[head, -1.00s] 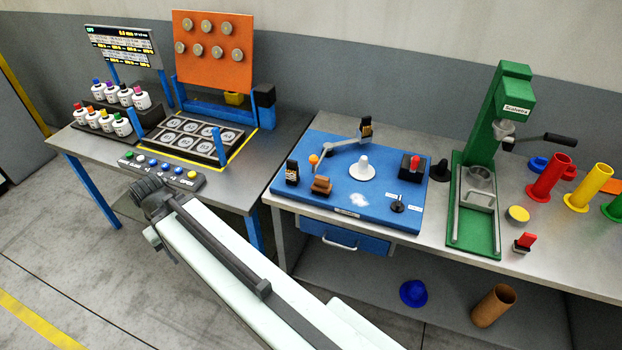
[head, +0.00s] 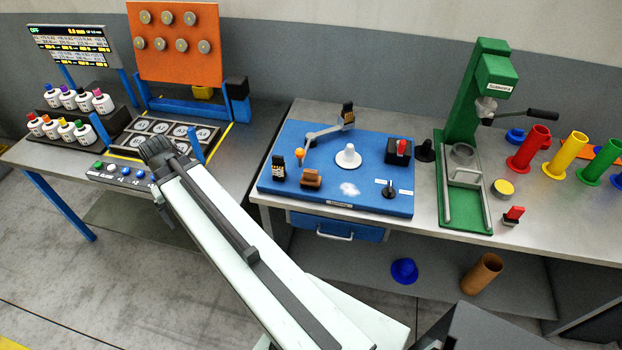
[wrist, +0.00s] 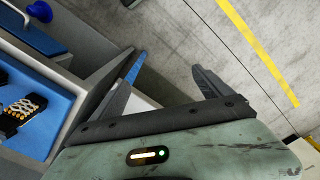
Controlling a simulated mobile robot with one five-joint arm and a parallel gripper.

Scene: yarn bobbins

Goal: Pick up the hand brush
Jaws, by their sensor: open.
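On the blue board (head: 325,194), a small brown block-like piece (head: 311,178) looks most like the hand brush; its bristles cannot be made out. A black piece with pale specks (head: 278,169) stands just left of it, and a similar black, speckled piece (wrist: 20,113) shows at the left edge of the wrist view. My gripper (wrist: 167,65) is open and empty, its two dark fingers spread over the floor and the bench's edge. In the head view my arm reaches to the left bench's front, left of and apart from the brown piece; its fingers are mostly hidden there.
A white cone (head: 348,156), a jointed lever (head: 322,133) and a red-topped black box (head: 399,150) share the board. A green press (head: 465,190) stands right of it. The left bench holds small bottles (head: 74,130). A blue drawer (head: 335,228) hangs below the board.

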